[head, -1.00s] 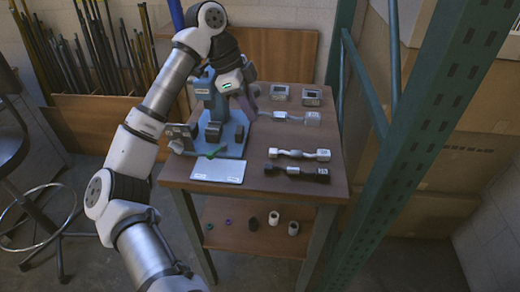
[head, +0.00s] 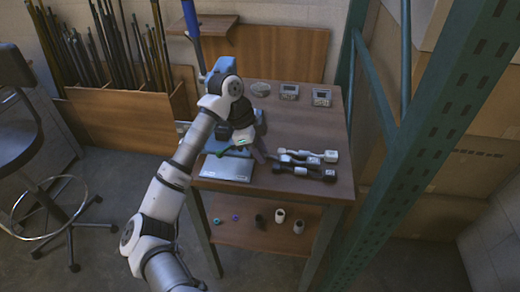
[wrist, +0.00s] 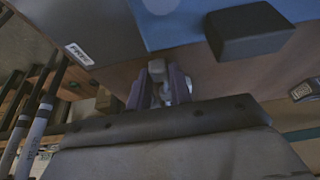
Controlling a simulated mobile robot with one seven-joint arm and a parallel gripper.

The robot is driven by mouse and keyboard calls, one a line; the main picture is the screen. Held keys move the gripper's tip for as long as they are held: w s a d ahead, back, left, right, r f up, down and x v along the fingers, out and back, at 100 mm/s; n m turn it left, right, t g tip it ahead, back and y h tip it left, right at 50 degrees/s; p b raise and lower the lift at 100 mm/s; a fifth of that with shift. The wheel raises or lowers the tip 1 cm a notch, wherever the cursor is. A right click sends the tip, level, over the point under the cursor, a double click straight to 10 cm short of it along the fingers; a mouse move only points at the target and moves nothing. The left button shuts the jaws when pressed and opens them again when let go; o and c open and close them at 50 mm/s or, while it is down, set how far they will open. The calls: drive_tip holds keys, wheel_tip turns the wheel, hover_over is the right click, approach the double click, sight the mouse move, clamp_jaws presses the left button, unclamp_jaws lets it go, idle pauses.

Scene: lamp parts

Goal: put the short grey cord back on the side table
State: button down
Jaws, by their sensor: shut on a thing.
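My gripper (head: 262,156) is low over the side table (head: 325,122), right of the blue fixture, with its fingers pointing down. In the wrist view its fingers (wrist: 160,92) are shut on a pale grey piece, which I take as the short grey cord (wrist: 156,69). In the head view that cord is hard to separate from the white cord (head: 329,156) lying to the right of the gripper. A black cord (head: 328,175) lies just in front of the white one. Whether the held cord touches the table or the white cord, I cannot tell.
A blue fixture (wrist: 190,22) with a dark block (wrist: 248,30) stands close to the gripper. A light plate (head: 228,169) lies at the table's front left. Two small meters (head: 289,92) (head: 321,97) sit at the back. A green rack post (head: 420,120) rises at the right.

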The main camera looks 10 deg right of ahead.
drive_tip(key=c, duration=1.3)
unclamp_jaws()
drive_tip(key=shift+o, duration=0.2)
drive_tip(key=b+v, duration=0.2)
drive_tip(key=v, duration=1)
